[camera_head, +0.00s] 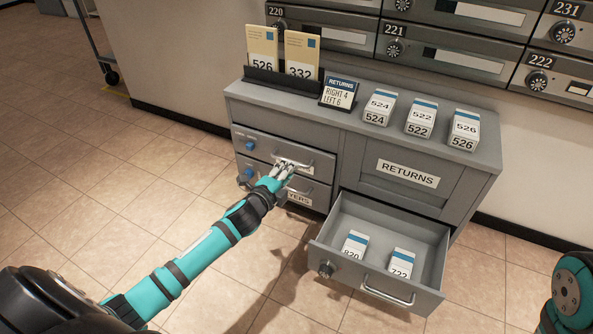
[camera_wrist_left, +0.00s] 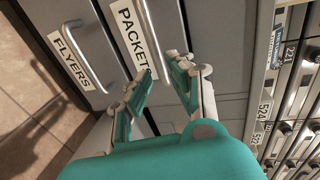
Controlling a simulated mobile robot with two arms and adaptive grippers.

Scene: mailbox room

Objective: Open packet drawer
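The packet drawer (camera_head: 262,147) is the upper left drawer of the grey cabinet and is closed, with a blue knob at its left. In the left wrist view its label reads PACKETS (camera_wrist_left: 132,38), with a metal bar handle (camera_wrist_left: 148,22) beside it. My left gripper (camera_head: 283,168) is at the front of this drawer, by the handle. In the left wrist view the left gripper's fingers (camera_wrist_left: 162,72) are apart, with the handle bar running toward the gap between them. I cannot tell whether they touch it. My right gripper is out of view.
The flyers drawer (camera_wrist_left: 70,55) below is closed. A lower right drawer (camera_head: 333,264) stands open with two white packets inside. Several numbered boxes (camera_head: 421,118), a returns sign (camera_head: 340,93) and a card holder (camera_head: 280,80) stand on the cabinet top. Mailboxes (camera_head: 450,60) line the wall behind.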

